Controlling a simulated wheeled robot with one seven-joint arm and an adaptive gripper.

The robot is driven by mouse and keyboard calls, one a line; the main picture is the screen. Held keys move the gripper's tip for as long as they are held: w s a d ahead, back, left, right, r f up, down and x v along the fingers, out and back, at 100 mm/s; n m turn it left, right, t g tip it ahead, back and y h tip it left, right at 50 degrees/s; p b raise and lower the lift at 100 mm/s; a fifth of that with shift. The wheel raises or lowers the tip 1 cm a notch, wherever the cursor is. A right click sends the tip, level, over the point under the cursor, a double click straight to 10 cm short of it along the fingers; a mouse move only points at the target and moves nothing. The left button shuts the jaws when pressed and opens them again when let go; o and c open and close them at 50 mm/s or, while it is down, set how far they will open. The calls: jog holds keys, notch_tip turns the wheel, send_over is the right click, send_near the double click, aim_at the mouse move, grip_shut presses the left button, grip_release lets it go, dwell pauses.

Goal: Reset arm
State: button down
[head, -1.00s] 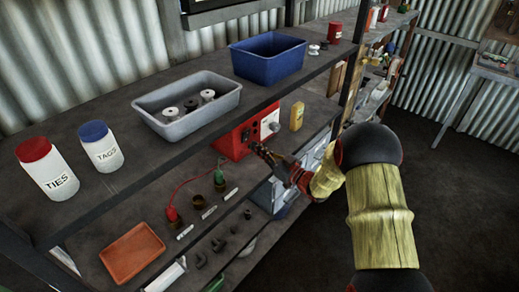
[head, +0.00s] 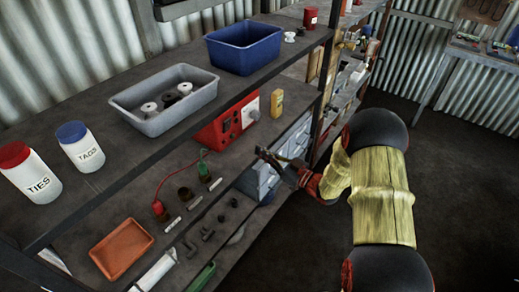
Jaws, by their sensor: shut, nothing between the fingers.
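My gripper (head: 268,158) is shut and empty. It hangs in front of the shelf unit, right of the green clip and its lead. My arm reaches in from the right side of the head view, with its elbow over the floor. A red box with a dial (head: 228,122) stands on the middle shelf behind the gripper, apart from it in the picture.
The upper shelf (head: 75,188) holds white jars (head: 80,147), a grey bin (head: 165,100) with spools and a blue bin (head: 243,48). An orange tray (head: 121,249) and small parts lie lower. The dark floor (head: 440,170) at right is clear.

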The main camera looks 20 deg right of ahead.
dwell(0.3)
jog(key=d+f+m+g+h, duration=0.2)
jog(key=d+f+h, duration=0.25)
jog(key=f, duration=0.35)
jog(key=d+f+m+g+h, duration=0.1)
jog(key=d+f+g+h, duration=0.1)
jog(key=d+f+h, duration=0.4)
jog(key=s+d+m+g+h, duration=0.3)
jog(key=s+d+g, duration=0.2)
jog(key=s, duration=0.4)
jog(key=s+a+r+m+g, duration=0.1)
jog(key=s+a+r+g, duration=0.1)
jog(key=s+a+r, duration=0.55)
jog(key=s+a+r+m+g, duration=0.2)
jog(key=s+a+r+g, duration=0.1)
jog(key=s+r, duration=0.9)
jog(key=s+a+r+n+t+y, duration=0.1)
jog(key=s+a+r+t+y, duration=0.1)
jog(key=s+a+r+t, duration=0.2)
jog(key=s+a+r, duration=0.2)
jog(key=a+r, duration=0.2)
jog(key=r, duration=0.2)
jog(key=shift+a+r+n, duration=0.25)
jog(key=shift+r+n, duration=0.15)
